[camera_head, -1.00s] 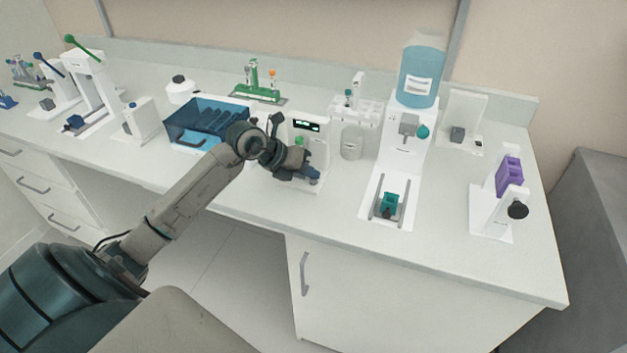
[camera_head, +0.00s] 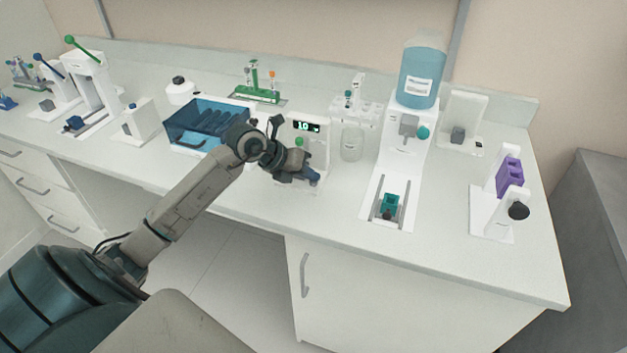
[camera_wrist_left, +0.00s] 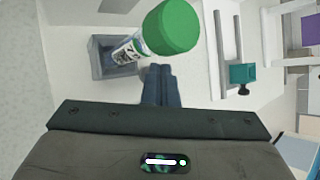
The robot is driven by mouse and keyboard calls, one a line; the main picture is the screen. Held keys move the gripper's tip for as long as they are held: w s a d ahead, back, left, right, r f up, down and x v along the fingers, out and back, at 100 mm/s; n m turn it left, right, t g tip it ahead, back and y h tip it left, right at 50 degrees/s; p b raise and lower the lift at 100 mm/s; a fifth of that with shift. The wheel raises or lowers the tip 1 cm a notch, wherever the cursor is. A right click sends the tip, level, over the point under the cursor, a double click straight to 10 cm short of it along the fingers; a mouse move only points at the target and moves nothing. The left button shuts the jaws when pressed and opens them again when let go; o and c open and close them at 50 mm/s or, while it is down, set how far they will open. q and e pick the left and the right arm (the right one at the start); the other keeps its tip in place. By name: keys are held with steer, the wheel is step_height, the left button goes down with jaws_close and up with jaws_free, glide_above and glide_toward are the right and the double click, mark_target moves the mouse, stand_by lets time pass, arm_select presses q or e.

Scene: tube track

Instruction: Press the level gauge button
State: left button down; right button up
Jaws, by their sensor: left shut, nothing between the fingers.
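A white device with a small dark display (camera_head: 307,127), apparently the level gauge, stands near the middle of the bench. The display shows bright digits, perhaps "10". A green-capped tube (camera_head: 299,142) is at its front, partly behind my gripper. My left gripper (camera_head: 314,179) is low in front of the device, its fingers shut and empty. In the left wrist view the shut fingers (camera_wrist_left: 161,84) are close to the green cap (camera_wrist_left: 172,27) and a labelled tube in a grey holder (camera_wrist_left: 113,57). I cannot make out the button. My right gripper is out of view.
A blue see-through box (camera_head: 205,124) stands left of the device. A glass jar (camera_head: 351,145) and a white dispenser with a blue bottle (camera_head: 421,77) stand to the right. A purple rack (camera_head: 509,176) is at far right. The front bench strip is mostly clear.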

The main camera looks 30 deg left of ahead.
mark_target(309, 185)
arm_select(q)
steer(key=shift+r+p, duration=0.3)
steer(key=shift+r, duration=0.4)
step_height(309, 185, up, 5)
steer(key=p, duration=0.3)
stand_by(0.8)
